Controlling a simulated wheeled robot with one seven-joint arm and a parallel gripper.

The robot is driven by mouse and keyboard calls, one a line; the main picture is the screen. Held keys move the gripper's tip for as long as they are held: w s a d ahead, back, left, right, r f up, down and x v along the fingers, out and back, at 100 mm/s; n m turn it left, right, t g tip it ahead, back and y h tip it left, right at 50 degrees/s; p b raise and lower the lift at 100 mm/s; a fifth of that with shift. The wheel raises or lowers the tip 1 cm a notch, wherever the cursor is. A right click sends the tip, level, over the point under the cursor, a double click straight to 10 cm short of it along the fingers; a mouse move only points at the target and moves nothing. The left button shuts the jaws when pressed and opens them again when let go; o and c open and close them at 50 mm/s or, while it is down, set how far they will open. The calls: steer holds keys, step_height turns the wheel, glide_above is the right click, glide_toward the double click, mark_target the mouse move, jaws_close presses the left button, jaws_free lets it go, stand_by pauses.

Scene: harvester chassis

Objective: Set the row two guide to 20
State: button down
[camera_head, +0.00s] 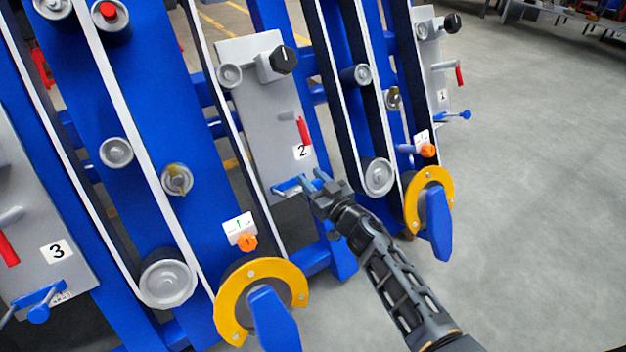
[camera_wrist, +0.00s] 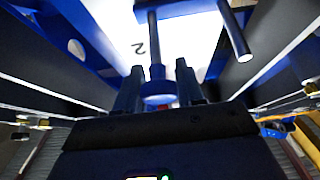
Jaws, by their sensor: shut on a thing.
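The row two panel (camera_head: 268,120) is a grey plate marked with a black 2, in the middle of the head view. Its blue guide (camera_head: 288,188) sits at the plate's lower end. My gripper (camera_head: 322,186) is at the right end of this guide. In the wrist view, my gripper (camera_wrist: 158,84) is shut on the guide's blue knob (camera_wrist: 158,88), which shows between the two fingers at the end of a dark rod. The scale and any reading of the guide are too small or hidden to tell.
A red lever (camera_head: 304,131) is just above the guide. Orange knobs (camera_head: 246,242) and yellow rings with blue handles (camera_head: 262,292) stand lower on the chassis. Panel 3 (camera_head: 45,215) is at left, panel 1 (camera_head: 437,75) at right. Grey floor (camera_head: 540,200) is clear at right.

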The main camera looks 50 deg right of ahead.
steer(key=shift+w+a, duration=0.15)
steer(key=shift+a, duration=0.35)
steer(key=c, duration=0.8)
jaws_free()
steer(key=p+v, duration=0.2)
steer(key=v, duration=0.5)
steer(key=shift+s+a, duration=0.1)
steer(key=shift+s, duration=0.3)
